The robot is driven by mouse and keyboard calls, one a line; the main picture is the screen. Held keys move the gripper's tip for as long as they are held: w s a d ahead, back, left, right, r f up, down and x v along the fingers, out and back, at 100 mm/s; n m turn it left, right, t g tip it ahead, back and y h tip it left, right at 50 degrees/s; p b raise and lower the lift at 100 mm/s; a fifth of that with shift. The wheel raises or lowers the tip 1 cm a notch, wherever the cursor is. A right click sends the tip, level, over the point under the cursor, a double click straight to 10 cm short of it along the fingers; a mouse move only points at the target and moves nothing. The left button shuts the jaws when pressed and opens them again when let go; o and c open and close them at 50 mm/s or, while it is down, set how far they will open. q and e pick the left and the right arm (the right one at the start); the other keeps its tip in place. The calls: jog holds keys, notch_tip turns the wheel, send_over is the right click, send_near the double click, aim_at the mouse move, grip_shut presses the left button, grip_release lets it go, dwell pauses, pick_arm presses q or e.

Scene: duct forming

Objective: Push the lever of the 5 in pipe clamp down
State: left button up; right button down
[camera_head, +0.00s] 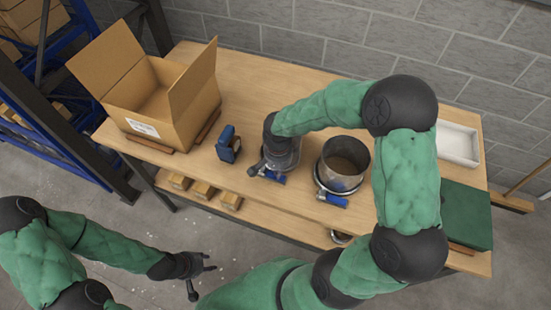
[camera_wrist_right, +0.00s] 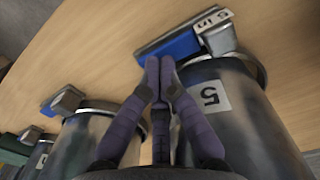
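The 5 in pipe clamp (camera_wrist_right: 221,40) circles a metal pipe (camera_wrist_right: 232,112) marked 5. Its blue lever (camera_wrist_right: 172,46) sticks out beside the "5 in" tag, just beyond my fingertips in the wrist view. In the head view this lever (camera_head: 272,177) shows below my right gripper (camera_head: 267,166), which hides much of the pipe. My right gripper (camera_wrist_right: 160,66) has its fingertips together with nothing between them. Whether they touch the lever cannot be told. My left gripper (camera_head: 203,278) hangs away from the table, fingers spread and empty.
A second clamped pipe (camera_head: 343,165) with a blue lever (camera_head: 332,199) stands close to the right. An open cardboard box (camera_head: 165,100), a blue object (camera_head: 229,144), a white tray (camera_head: 457,144) and a green box (camera_head: 467,216) are on the wooden table (camera_head: 255,85).

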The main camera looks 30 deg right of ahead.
jog(key=shift+r+p, duration=1.55)
jog(key=shift+r, duration=1.25)
